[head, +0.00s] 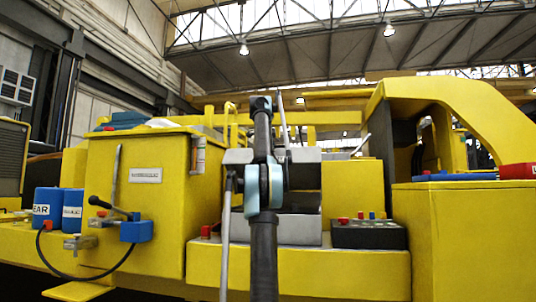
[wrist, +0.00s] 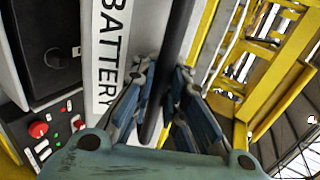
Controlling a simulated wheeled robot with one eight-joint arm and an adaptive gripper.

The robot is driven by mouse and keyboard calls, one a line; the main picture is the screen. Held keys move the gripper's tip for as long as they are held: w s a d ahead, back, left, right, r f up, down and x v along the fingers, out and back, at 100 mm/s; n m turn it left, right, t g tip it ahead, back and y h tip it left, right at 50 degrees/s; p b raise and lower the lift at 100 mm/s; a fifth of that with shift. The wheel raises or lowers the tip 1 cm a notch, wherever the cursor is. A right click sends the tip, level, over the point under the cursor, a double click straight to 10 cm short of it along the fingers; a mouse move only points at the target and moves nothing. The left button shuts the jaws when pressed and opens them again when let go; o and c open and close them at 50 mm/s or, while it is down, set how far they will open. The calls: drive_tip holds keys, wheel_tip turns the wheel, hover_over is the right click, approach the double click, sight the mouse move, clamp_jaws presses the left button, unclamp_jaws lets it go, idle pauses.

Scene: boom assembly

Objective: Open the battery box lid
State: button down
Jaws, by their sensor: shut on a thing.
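The grey battery box (head: 300,230) stands on the yellow machine in the middle of the head view, partly hidden behind my arm. Its grey lid (head: 305,155) shows at the top; how far it is open I cannot tell. In the wrist view a pale panel with a white BATTERY label (wrist: 108,50) lies left of my fingers. My gripper (wrist: 163,75) is closed around a long dark bar (wrist: 178,40), which looks like the lid handle. In the head view my arm hides the grip.
Left of the box stands a yellow cabinet (head: 145,215) with a lever and blue bottles beside it. A dark control box (head: 368,235) with coloured buttons sits at the right. A yellow arch (head: 470,110) rises further right. The wrist view shows a button panel (wrist: 50,130).

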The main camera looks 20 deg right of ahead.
idle(0.3)
drive_tip(key=c, duration=1.6)
unclamp_jaws()
drive_tip(key=shift+s, duration=0.1)
drive_tip(key=shift+r, duration=0.1)
drive_tip(key=v, duration=1.1)
drive_tip(key=shift+s+a, duration=0.3)
